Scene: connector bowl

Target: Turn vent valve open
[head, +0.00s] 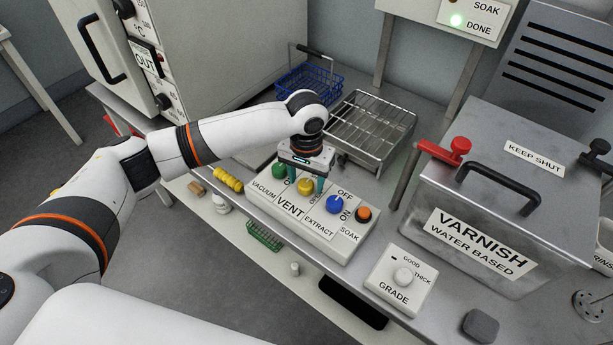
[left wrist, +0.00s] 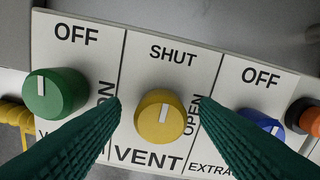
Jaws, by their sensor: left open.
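The vent valve is a yellow knob (head: 305,187) on a white panel (head: 318,245) marked VENT. In the left wrist view the yellow knob (left wrist: 160,116) has SHUT above it and OPEN to its right. Its white mark stands nearly upright, toward SHUT. My left gripper (head: 306,178) points down over the knob. It is open, with one green finger on each side of the knob and visible gaps between; the left wrist view also shows its fingertips (left wrist: 160,103). My right gripper is not in view.
A green knob (left wrist: 55,94) and a blue knob (left wrist: 262,130) flank the yellow one. An orange button (head: 364,213) is at the panel's right. A wire rack (head: 370,125) and blue basket (head: 310,82) stand behind. A varnish tank (head: 480,205) and grade dial (head: 402,277) are right.

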